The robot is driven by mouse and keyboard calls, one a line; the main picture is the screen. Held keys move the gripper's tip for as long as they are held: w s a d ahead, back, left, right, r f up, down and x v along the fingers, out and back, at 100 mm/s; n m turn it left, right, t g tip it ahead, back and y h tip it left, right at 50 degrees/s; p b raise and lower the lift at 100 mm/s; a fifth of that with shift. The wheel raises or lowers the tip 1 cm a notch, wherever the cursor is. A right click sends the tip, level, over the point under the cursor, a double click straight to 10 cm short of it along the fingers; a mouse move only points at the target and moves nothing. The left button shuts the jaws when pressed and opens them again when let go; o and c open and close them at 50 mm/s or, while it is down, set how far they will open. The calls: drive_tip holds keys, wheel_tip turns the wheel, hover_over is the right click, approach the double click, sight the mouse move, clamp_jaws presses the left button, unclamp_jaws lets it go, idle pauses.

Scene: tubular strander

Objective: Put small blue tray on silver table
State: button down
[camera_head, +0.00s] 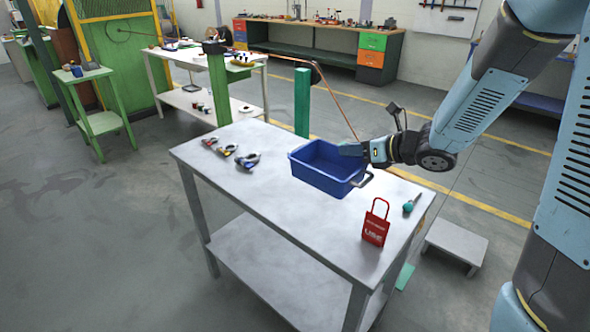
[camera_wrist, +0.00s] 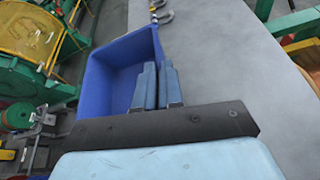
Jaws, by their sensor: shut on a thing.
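The small blue tray (camera_head: 323,170) is an open rectangular bin at the far side of the silver table (camera_head: 270,195). It looks level, and I cannot tell whether its base touches the tabletop or is slightly above it. My gripper (camera_head: 352,150) is at the tray's right rim, shut on its wall. In the wrist view, the two fingers (camera_wrist: 158,86) are close together over the right wall of the blue tray (camera_wrist: 118,62), with the silver table (camera_wrist: 225,60) to the right. The fingers hide part of the rim.
Several clamp-like tools (camera_head: 230,152) lie at the table's left. A red lockout tag (camera_head: 375,227) and a teal-handled tool (camera_head: 411,204) are at the right. The front middle is clear. A green post (camera_head: 302,102) stands behind the table.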

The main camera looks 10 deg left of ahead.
sight(318, 156)
drive_tip(key=w+a+f, duration=0.1)
drive_tip(key=w+a, duration=0.1)
drive_tip(key=w+a+f, duration=0.1)
drive_tip(key=w+a, duration=0.1)
drive_tip(key=w+a+f, duration=0.2)
drive_tip(key=shift+w+a, duration=0.1)
drive_tip(key=shift+a, duration=0.15)
drive_tip(key=f, duration=0.1)
drive_tip(key=w+a+f, duration=0.2)
drive_tip(key=f, duration=0.1)
drive_tip(key=shift+w+a+f, duration=0.1)
drive_tip(key=shift+w+a, duration=0.05)
drive_tip(key=shift+w+a+f, duration=0.4)
drive_tip(key=shift+f, duration=0.3)
wheel_tip(318, 156, down, 3)
drive_tip(key=shift+a+f, duration=0.1)
drive_tip(key=shift+f, duration=0.05)
drive_tip(key=c, duration=1.3)
unclamp_jaws()
drive_tip(key=shift+o, duration=0.2)
